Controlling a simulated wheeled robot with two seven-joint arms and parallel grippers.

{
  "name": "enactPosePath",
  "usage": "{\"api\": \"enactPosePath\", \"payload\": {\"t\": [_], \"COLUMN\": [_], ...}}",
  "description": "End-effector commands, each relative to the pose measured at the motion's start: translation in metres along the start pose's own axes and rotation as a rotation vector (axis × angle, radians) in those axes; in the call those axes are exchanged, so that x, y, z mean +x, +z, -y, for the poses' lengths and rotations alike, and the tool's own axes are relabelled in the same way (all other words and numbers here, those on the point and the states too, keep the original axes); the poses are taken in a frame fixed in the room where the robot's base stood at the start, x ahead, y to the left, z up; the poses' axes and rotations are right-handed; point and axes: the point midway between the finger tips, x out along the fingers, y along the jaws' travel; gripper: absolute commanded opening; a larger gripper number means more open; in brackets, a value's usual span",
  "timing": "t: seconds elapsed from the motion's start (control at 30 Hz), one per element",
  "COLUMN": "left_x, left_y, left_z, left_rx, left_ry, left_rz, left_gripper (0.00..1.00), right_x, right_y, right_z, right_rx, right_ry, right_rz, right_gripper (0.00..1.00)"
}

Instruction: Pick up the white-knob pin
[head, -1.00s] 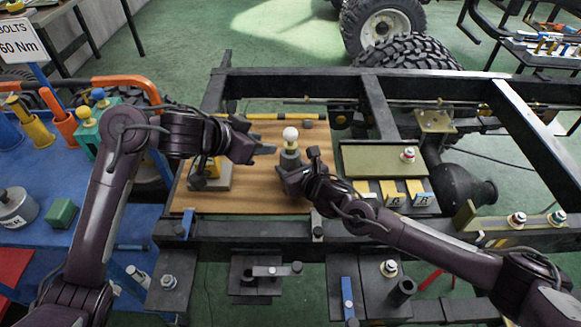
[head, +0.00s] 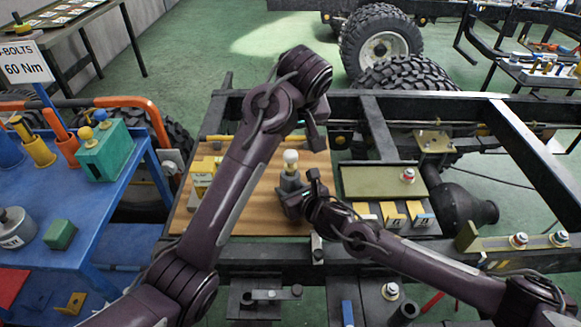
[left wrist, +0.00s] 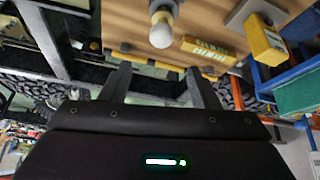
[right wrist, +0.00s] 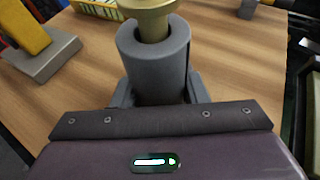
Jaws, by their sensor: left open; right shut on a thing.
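The white-knob pin (head: 291,158) stands upright in a grey cylindrical holder (head: 289,182) on a wooden board. My right gripper (head: 292,203) is shut on this holder near the board. The right wrist view shows the holder (right wrist: 153,72) between its fingers, with the pin's brass-coloured shaft (right wrist: 150,20) entering its top; the knob is out of that view. My left gripper (head: 314,143) is open and empty, above and just right of the knob in the head view. In the left wrist view the white knob (left wrist: 162,30) lies ahead of the open fingers (left wrist: 160,85), apart from them.
The wooden board (head: 252,212) lies within a dark chassis frame (head: 340,97). A yellow block (head: 202,174) stands left of the holder, partly behind my left arm. Yellow numbered blocks (head: 394,216) sit to the right, below an olive plate (head: 375,182). A blue table (head: 105,225) is at left.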

Motion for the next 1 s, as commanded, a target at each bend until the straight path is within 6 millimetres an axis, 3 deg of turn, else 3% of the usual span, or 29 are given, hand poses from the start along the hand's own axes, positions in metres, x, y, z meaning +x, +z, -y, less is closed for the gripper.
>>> {"api": "enactPosePath", "payload": {"t": [0.03, 0.17, 0.5, 0.73, 1.0], "left_x": [-0.004, -0.002, 0.051, 0.069, 0.106], "left_y": [0.006, 0.015, 0.019, 0.021, 0.023], "left_z": [-0.004, -0.005, -0.003, -0.001, 0.002], "left_rx": [-0.01, -0.027, -0.031, -0.029, -0.03], "left_ry": [-0.011, -0.034, -0.037, -0.037, -0.038], "left_rz": [0.028, 0.073, 0.077, 0.077, 0.076], "left_gripper": [0.55, 0.55, 0.55, 0.55, 0.55], "right_x": [0.0, 0.0, 0.0, 0.0, 0.0], "right_y": [-0.009, -0.009, -0.01, -0.011, -0.011], "right_z": [-0.001, -0.001, -0.001, -0.001, -0.001], "right_rx": [-0.004, -0.004, -0.004, -0.004, -0.004], "right_ry": [0.001, 0.001, 0.001, 0.001, 0.001], "right_rz": [-0.016, -0.017, -0.019, -0.02, -0.021], "right_gripper": [0.14, 0.14, 0.14, 0.14, 0.14]}}
